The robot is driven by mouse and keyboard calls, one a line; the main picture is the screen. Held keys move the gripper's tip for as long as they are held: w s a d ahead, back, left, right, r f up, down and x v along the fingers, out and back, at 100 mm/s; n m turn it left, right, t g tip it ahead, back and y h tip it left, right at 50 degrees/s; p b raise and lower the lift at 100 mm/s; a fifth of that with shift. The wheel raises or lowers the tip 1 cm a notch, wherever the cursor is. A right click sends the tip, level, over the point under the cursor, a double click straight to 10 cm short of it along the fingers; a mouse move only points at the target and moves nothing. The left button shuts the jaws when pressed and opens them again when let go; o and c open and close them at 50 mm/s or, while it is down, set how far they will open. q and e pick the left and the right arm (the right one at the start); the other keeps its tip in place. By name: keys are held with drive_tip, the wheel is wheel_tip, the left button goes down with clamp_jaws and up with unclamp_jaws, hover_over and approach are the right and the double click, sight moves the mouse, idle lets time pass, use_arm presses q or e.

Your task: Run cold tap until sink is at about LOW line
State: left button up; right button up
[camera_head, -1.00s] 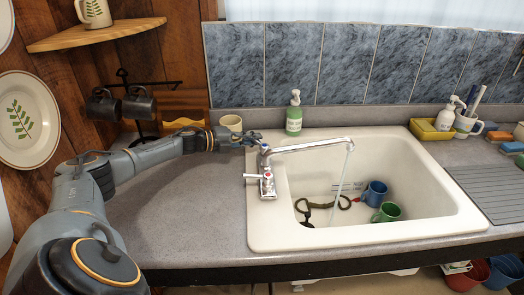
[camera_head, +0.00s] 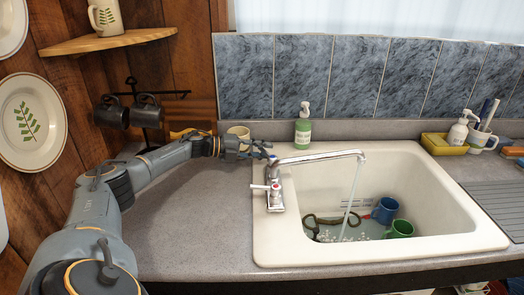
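The chrome tap (camera_head: 316,157) stands at the left rim of the white sink (camera_head: 440,243). A thin water stream (camera_head: 352,190) falls from its spout. Shallow water with white bubbles lies on the basin floor around the stream. The blue-marked cold handle (camera_head: 272,160) is at the far end of the tap body, and a red-marked handle (camera_head: 275,186) is nearer. Small dark marks (camera_head: 355,203) show on the far inner wall, above the water; their text is too small to read. My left gripper (camera_head: 264,149) is beside the cold handle; contact and finger opening are unclear. My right gripper is out of view.
A blue mug (camera_head: 384,210), a green mug (camera_head: 400,229) and a dark metal-and-brown item (camera_head: 323,220) are in the sink. A green soap bottle (camera_head: 303,130) and a cream cup (camera_head: 238,131) stand behind. The counter left of the sink is clear.

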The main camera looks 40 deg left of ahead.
use_arm(q)
drive_tip(key=shift+s+a, duration=0.1)
drive_tip(key=v, duration=1.1)
drive_tip(key=shift+s+a+r, duration=0.2)
drive_tip(key=shift+s+a, duration=0.05)
drive_tip(key=shift+s, duration=0.05)
